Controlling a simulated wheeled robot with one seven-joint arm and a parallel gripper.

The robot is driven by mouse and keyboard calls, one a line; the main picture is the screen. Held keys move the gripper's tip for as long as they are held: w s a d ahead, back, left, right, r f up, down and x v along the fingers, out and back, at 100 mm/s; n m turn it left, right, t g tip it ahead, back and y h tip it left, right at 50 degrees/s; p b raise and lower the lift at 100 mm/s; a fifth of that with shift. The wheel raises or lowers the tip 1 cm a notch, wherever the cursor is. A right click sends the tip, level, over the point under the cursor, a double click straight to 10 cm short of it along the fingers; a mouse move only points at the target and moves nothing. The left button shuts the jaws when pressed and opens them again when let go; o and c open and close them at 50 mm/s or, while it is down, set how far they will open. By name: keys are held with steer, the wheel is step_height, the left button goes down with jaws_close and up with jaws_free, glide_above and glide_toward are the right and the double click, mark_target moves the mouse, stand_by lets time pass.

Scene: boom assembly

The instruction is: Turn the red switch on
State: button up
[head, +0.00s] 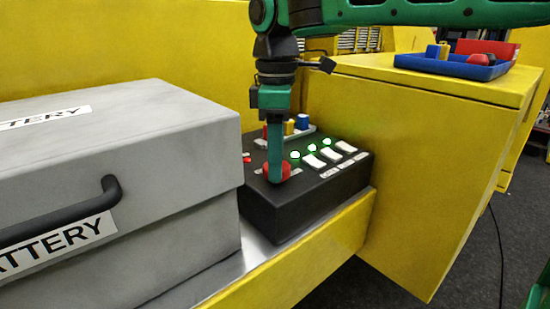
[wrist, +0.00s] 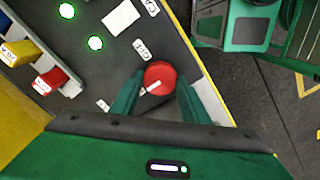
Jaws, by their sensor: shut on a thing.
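The red switch (head: 283,172) is a round red knob at the front left of the black control box (head: 310,208). In the wrist view the red switch (wrist: 160,74) shows a white pointer mark slanting to its lower left. My gripper (head: 275,170) points down over the knob. In the wrist view the fingers of my gripper (wrist: 160,88) stand on either side of the knob and are shut on it. The finger in front hides part of the knob in the head view.
A grey battery case (head: 190,150) with a black handle stands close on the left. Several white switches (head: 330,153) with lit green lamps lie right of the knob. A yellow cabinet (head: 420,170) bears a blue tray (head: 410,62). Red, yellow and blue pieces stand behind the knob.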

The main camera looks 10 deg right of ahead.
steer(key=shift+w+d+r, duration=0.1)
steer(key=shift+w, duration=0.05)
steer(key=o, duration=1.1)
steer(key=shift+c, duration=0.2)
step_height(320, 180, up, 11)
steer(key=shift+f, duration=0.2)
steer(key=shift+d, duration=0.1)
